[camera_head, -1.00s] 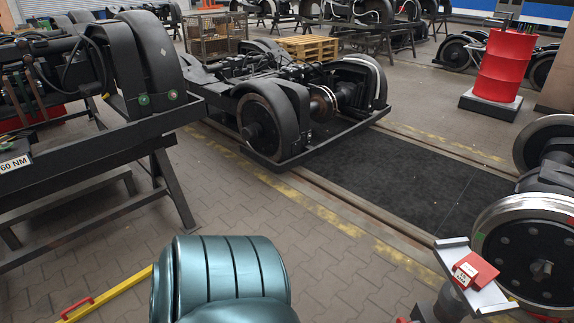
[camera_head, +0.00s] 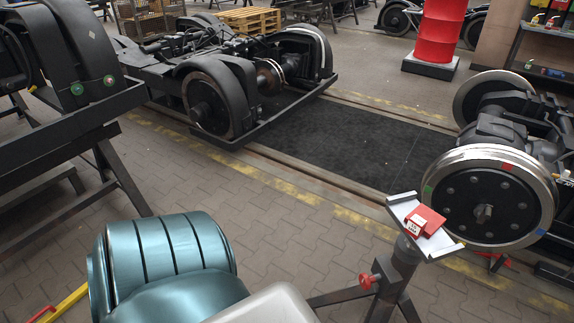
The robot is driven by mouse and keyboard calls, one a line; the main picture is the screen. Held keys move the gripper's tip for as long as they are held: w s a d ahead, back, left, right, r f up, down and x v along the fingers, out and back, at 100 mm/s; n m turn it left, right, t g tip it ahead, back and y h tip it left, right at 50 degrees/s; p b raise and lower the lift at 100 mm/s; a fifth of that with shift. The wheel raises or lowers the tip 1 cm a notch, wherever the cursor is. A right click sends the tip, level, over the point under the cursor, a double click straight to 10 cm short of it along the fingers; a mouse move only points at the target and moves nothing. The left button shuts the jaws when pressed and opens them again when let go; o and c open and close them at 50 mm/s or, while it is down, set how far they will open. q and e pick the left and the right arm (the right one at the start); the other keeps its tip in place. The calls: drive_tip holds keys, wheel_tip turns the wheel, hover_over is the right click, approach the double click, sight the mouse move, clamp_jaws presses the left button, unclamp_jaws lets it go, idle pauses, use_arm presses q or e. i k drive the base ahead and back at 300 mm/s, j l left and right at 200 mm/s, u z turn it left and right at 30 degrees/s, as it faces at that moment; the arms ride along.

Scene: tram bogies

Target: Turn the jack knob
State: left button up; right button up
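The jack (camera_head: 397,277) stands at the lower right, a dark stand with splayed legs and a light grey V-shaped cradle (camera_head: 416,236) on top. A red knob (camera_head: 368,281) sticks out from the left side of its post. A red box with a white label (camera_head: 425,221) lies in the cradle. Neither of my grippers is in view.
A wheelset (camera_head: 487,200) stands just behind the jack on the right. A teal ribbed rounded body (camera_head: 165,255) fills the lower left, with a pale grey rounded shape (camera_head: 268,306) beside it. A bogie (camera_head: 215,95) stands further back. Paved floor (camera_head: 285,235) is clear between.

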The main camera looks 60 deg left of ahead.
sight(365, 281)
drive_tip(key=j+u, duration=0.2)
drive_tip(key=u, duration=0.2)
drive_tip(key=k+j+u, duration=0.1)
drive_tip(key=u, duration=0.3)
drive_tip(key=j+z, duration=0.15)
drive_tip(key=z, duration=0.25)
drive_tip(key=j+z, duration=0.1)
drive_tip(key=z, duration=0.3)
drive_tip(key=k+j+z, duration=0.1)
drive_tip(key=z, duration=0.3)
drive_tip(key=j+z, duration=0.15)
drive_tip(key=z, duration=0.25)
drive_tip(key=k+j, duration=0.3)
drive_tip(key=k+z, duration=0.05)
